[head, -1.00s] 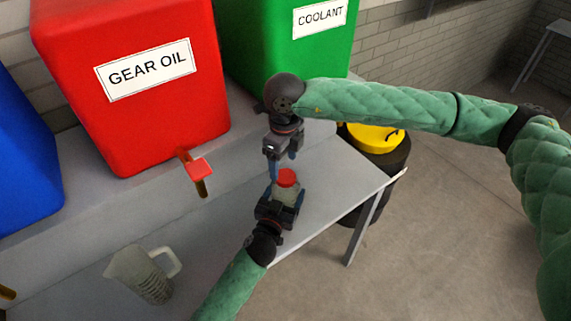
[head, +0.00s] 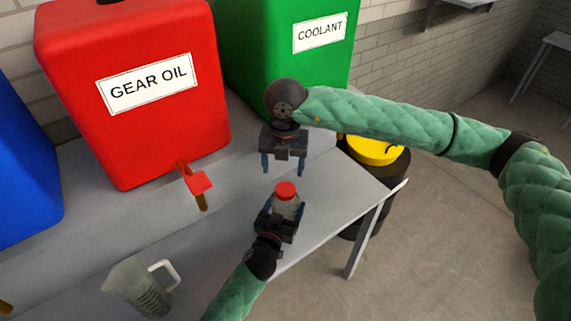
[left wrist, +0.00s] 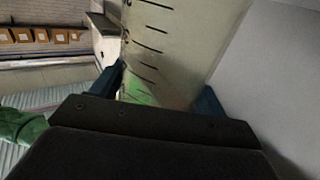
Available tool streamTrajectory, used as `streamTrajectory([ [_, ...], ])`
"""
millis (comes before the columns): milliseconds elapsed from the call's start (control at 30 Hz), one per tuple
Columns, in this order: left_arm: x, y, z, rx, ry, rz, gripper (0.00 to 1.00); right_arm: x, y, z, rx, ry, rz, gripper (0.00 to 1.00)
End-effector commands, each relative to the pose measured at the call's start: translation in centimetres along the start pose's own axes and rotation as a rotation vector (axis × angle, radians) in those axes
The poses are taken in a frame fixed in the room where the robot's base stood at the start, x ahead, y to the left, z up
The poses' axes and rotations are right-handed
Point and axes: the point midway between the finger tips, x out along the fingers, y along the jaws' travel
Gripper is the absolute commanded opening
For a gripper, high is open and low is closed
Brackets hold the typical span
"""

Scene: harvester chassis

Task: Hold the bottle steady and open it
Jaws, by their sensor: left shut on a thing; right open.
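The bottle (head: 286,205) is clear with a red cap (head: 286,189), and it stands upright near the right part of the grey table. My left gripper (head: 284,212) is shut on the bottle's body from the near side. In the left wrist view the bottle (left wrist: 175,45) shows dark graduation marks between the two blue fingers. My right gripper (head: 284,168) is open and empty, pointing down just above the red cap, with a small gap between its fingertips and the cap. The cap is on the bottle.
A grey table (head: 335,200) holds a measuring jug (head: 140,287) at front left. A red gear oil tank (head: 135,120) with a red tap (head: 198,182) and a green coolant tank (head: 270,55) stand behind. A yellow-topped dark drum (head: 372,150) stands beyond the table's right end.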

Motion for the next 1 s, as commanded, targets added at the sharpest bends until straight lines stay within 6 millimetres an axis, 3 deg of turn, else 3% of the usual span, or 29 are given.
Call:
streamTrajectory([
  [500, 0.0, 0.0, 0.2, 0.0, -0.002, 0.0, 0.11, 0.0, -0.6, 0.2, 0.677, -0.021, -0.025, 0.68],
  [800, 0.0, 0.0, 0.2, 0.0, -0.003, 0.0, 0.11, 0.2, -0.6, 0.2, 0.83, -0.023, -0.025, 0.68],
  [1000, 0.0, 0.0, 0.2, 0.0, -0.003, 0.0, 0.11, 2.2, -0.7, 0.2, 0.834, -0.021, -0.028, 0.68],
])
